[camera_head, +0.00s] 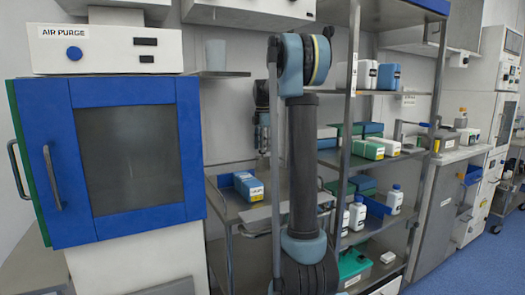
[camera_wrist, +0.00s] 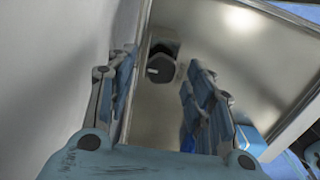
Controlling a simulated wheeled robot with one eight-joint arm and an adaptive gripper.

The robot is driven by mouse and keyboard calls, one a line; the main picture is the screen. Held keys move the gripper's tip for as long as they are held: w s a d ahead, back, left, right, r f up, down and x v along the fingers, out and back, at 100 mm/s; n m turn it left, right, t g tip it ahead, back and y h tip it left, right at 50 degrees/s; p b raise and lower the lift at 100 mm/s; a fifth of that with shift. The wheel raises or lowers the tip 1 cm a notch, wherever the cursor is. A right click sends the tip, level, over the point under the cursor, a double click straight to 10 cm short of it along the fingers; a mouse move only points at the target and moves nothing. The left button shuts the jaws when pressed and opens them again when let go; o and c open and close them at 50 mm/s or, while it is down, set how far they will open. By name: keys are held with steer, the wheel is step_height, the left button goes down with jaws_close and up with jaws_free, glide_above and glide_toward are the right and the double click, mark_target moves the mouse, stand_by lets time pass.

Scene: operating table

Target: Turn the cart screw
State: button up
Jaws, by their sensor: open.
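In the wrist view my gripper (camera_wrist: 163,72) is open, with one blue-grey finger on each side and nothing between the pads that I can see held. A small dark knob-like part (camera_wrist: 160,68), which may be the cart screw, shows beyond the fingertips, between them in the picture. It sits on or against a metal surface (camera_wrist: 150,118); I cannot tell how far off it is. In the head view my gripper (camera_head: 263,145) hangs down behind my arm, over the metal cart (camera_head: 226,205). The screw cannot be made out there.
A blue-and-white box (camera_head: 248,187) lies on the cart's top. A blue-framed cabinet (camera_head: 125,150) stands at left under the air purge unit (camera_head: 105,50). A metal rack (camera_head: 347,120) with bottles and boxes stands at right. Blue floor (camera_head: 470,265) is clear at far right.

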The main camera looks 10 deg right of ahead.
steer(key=shift+f, duration=0.65)
steer(key=shift+c, duration=0.5)
steer(key=c, duration=1)
